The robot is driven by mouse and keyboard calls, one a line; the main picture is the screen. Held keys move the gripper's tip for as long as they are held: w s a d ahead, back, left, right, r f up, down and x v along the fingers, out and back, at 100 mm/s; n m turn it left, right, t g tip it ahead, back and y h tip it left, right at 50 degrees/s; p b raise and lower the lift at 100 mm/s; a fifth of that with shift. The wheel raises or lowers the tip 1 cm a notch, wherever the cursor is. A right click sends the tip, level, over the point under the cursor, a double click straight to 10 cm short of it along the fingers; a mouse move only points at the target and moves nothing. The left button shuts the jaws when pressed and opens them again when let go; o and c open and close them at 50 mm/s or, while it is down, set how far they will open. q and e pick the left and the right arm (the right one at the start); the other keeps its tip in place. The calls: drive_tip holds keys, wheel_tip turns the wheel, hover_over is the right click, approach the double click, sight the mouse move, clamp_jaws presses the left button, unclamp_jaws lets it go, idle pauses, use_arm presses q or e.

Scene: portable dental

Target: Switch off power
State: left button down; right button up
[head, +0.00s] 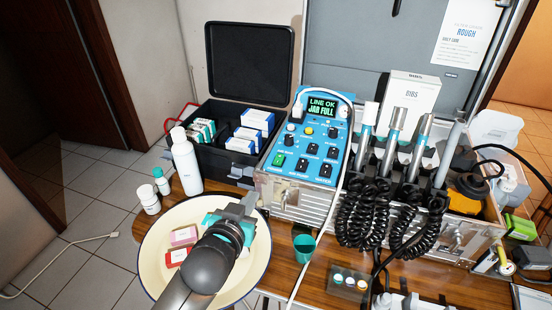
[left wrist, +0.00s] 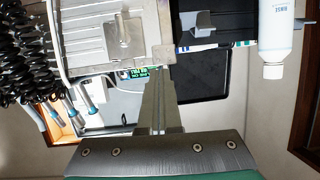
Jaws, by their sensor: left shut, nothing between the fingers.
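The blue control panel (head: 310,146) of the dental unit faces up at the middle of the head view. Its lit screen reads "LINE OK JAR FULL". A green switch (head: 279,161) sits at its lower left, with black switches and knobs beside it. My left gripper (head: 248,202) is shut and empty, in front of and left of the panel, above the basin's far edge and apart from the green switch. In the left wrist view my shut fingers (left wrist: 158,78) point toward the metal unit front (left wrist: 105,38). The panel's screen (left wrist: 138,71) partly shows there; the switches are hidden.
An enamel basin (head: 256,262) with small boxes stands under my left arm. A white bottle (head: 186,165) and an open black case (head: 218,155) stand left of the unit.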

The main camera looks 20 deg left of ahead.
use_arm(q)
drive_tip(key=w+d+r+t+h, duration=0.1)
drive_tip(key=w+r+t, duration=0.2)
drive_tip(key=r, duration=0.2)
drive_tip(key=shift+w+r+m, duration=0.25)
drive_tip(key=shift+m, duration=0.05)
use_arm(e)
drive_tip(key=shift+w, duration=0.5)
use_arm(q)
drive_tip(key=shift+w, duration=0.1)
drive_tip(key=b, duration=0.2)
hover_over(276, 166)
drive_tip(key=s, duration=0.1)
drive_tip(key=shift+f, duration=0.4)
drive_tip(key=f+b, duration=0.1)
drive_tip(key=f, duration=0.2)
drive_tip(key=shift+w+f+b, duration=0.35)
drive_tip(key=shift+w, duration=0.05)
drive_tip(key=shift+f, duration=0.15)
use_arm(e)
drive_tip(key=shift+t, duration=0.4)
drive_tip(key=w+d+f, duration=0.2)
drive_tip(key=w+f, duration=0.1)
drive_tip(key=shift+w+d+f, duration=0.15)
drive_tip(key=shift+f, duration=0.05)
